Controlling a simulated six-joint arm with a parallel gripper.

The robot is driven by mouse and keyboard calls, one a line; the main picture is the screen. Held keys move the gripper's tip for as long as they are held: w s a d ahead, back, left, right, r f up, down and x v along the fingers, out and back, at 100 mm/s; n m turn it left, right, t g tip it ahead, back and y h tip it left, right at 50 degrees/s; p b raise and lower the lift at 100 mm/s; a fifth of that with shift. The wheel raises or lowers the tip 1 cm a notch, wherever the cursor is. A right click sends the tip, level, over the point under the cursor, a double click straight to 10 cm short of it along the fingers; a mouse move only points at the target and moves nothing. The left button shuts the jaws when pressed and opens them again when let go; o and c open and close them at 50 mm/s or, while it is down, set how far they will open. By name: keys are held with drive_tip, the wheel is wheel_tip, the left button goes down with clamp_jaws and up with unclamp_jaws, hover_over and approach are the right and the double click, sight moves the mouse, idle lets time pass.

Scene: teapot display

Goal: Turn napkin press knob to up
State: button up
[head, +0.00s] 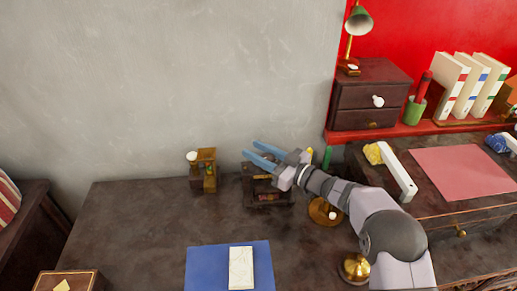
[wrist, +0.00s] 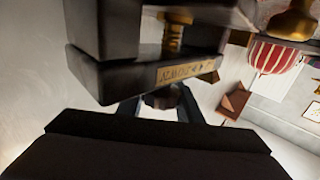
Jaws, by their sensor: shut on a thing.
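The napkin press appears to be the dark wooden piece (head: 268,197) near the back of the table, partly hidden under my gripper in the head view. In the wrist view its dark slabs (wrist: 140,75) fill the upper middle, with a lettered brass plate on one edge and a brass screw between them. A small dark knob (wrist: 163,98) shows just below the plate. My gripper (head: 250,149) reaches in from the right, blue fingers pointing left. In the wrist view my gripper (wrist: 158,108) is shut on the knob, one finger each side. The knob's pointing direction is unclear.
A small wood and brass stand (head: 205,170) is left of the press. Round brass pieces (head: 326,212) stand to the right, near my arm. A blue mat (head: 205,270) with a pale booklet (head: 241,268) lies in front.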

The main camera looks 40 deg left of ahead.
drive_tip(key=shift+r, duration=0.1)
drive_tip(key=o, duration=1)
drive_tip(key=shift+o, duration=0.2)
wheel_tip(320, 180, up, 10)
